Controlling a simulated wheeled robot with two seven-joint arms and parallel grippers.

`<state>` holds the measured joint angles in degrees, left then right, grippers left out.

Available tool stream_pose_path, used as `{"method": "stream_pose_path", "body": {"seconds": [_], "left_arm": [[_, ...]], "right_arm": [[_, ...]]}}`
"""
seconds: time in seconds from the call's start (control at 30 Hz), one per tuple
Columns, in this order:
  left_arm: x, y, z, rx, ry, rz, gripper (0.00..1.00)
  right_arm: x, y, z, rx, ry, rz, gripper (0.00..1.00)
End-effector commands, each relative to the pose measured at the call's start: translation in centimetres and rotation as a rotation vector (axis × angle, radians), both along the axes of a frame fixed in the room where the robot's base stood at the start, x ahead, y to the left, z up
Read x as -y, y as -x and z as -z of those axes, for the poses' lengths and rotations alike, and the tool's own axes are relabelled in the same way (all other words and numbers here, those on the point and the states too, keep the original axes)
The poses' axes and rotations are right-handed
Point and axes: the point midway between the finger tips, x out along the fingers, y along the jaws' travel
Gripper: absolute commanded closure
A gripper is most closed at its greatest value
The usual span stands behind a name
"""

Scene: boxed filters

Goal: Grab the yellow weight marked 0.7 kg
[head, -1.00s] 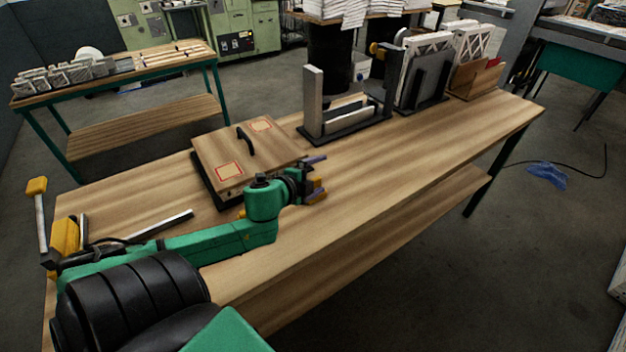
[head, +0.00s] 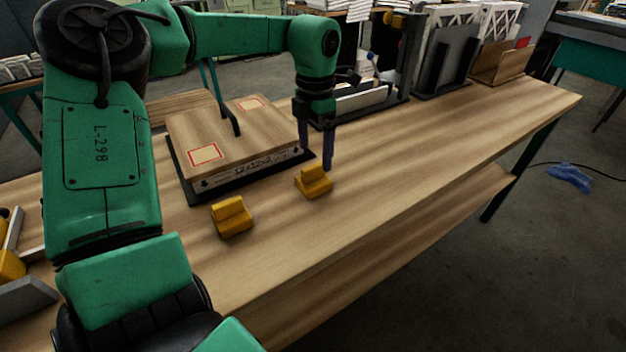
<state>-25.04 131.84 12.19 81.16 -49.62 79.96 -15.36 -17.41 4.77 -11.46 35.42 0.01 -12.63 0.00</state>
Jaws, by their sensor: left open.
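Two yellow weights stand on the wooden table. One (head: 232,217) is nearer me, in front of the boxed filter. The other (head: 314,182) is farther right, just below my left gripper in the picture. I cannot read any marking on either, so I cannot tell which is 0.7 kg. My left gripper (head: 316,148) points down with its two dark fingers apart and nothing between them. Its fingertips are close above or behind the right-hand weight; I cannot tell whether they touch it. My right gripper is not in view.
The boxed filter with a wooden lid and black handle (head: 205,137) lies behind the weights on a black base. A dark upright fixture (head: 402,60) and filter racks (head: 443,62) stand farther back. The table (head: 420,150) is clear at right.

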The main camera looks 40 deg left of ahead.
Motion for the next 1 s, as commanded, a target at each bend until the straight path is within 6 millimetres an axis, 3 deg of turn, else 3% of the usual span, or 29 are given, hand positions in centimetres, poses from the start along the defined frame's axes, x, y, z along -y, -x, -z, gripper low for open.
{"method": "stream_pose_path", "body": {"seconds": [0.4, 0.6, 0.63, 0.67, 0.87, 0.9, 1.0], "left_arm": [[-0.3, 0.3, 6.5, -0.002, 0.002, -0.001, 0.0], [-0.3, 0.2, 6.8, 0.002, 0.001, -0.001, 0.0], [-0.3, 0.2, 6.8, 0.002, 0.001, -0.001, 0.04], [-0.3, 0.2, 6.8, 0.002, 0.001, -0.001, 0.15], [-0.3, 0.2, 6.8, 0.002, 0.001, -0.002, 0.92], [-0.3, 0.2, 6.8, 0.002, 0.001, -0.002, 1.0], [-0.3, 0.1, 6.7, 0.005, 0.0, -0.002, 1.0]], "right_arm": [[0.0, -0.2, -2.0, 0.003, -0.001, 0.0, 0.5], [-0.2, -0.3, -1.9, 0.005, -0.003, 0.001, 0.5], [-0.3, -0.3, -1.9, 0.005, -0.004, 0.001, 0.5], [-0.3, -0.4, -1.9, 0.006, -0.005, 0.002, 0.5], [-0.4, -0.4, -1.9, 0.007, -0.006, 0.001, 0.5], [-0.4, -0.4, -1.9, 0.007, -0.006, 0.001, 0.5], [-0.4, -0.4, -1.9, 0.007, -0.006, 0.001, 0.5]]}}
